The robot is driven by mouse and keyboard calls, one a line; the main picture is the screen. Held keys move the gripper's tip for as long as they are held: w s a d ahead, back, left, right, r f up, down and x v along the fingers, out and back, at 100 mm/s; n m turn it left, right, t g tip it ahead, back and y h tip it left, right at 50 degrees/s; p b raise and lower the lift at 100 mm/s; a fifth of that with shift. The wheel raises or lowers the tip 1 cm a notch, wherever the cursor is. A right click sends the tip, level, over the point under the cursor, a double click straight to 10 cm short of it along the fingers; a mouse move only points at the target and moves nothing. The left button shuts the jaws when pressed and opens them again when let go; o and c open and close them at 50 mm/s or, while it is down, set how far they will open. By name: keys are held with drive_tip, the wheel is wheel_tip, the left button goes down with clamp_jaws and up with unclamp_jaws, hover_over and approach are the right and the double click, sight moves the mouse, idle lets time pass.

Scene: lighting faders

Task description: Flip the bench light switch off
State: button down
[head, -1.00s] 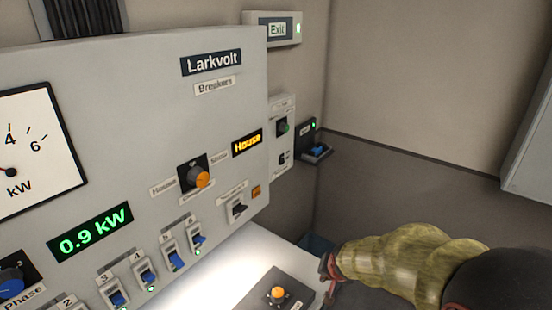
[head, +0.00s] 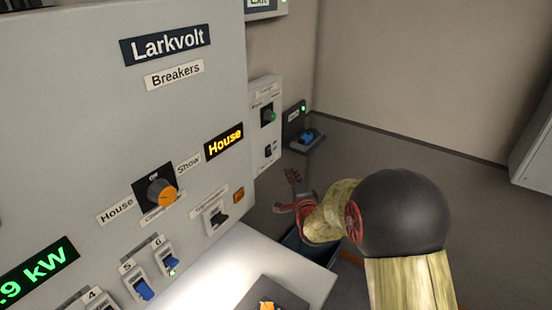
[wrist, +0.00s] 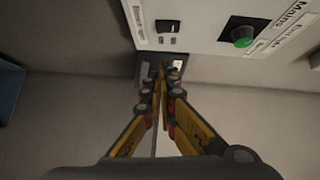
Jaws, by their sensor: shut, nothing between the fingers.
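Several switches are in view, and I cannot read which label names the bench light. A small side panel (head: 263,125) carries a green knob (head: 268,115) and a black rocker switch (head: 268,152); the rocker also shows in the wrist view (wrist: 168,27). Beyond it, a dark wall box (head: 292,117) has a blue switch (head: 307,136) and a lit green lamp. My gripper (head: 290,190) is shut and empty, below and in front of these. In the wrist view its fingertips (wrist: 160,68) overlap the dark box, partly hiding it; contact cannot be told.
The large Larkvolt panel (head: 75,110) fills the left, with an orange-tipped knob (head: 161,192) and blue breakers (head: 145,289). A brightly lit bench top (head: 235,265) lies below. A dark bin (head: 318,250) sits under my arm.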

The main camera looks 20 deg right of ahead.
sight(269, 151)
drive_tip(key=shift+s, duration=0.1)
drive_tip(key=a+b+x, duration=0.2)
drive_tip(key=x, duration=1.1)
drive_tip(key=shift+w+a+b, duration=0.2)
drive_tip(key=shift+a+b, duration=0.2)
drive_tip(key=shift+a, duration=0.05)
drive_tip(key=shift+f, duration=0.1)
drive_tip(key=shift+f, duration=0.1)
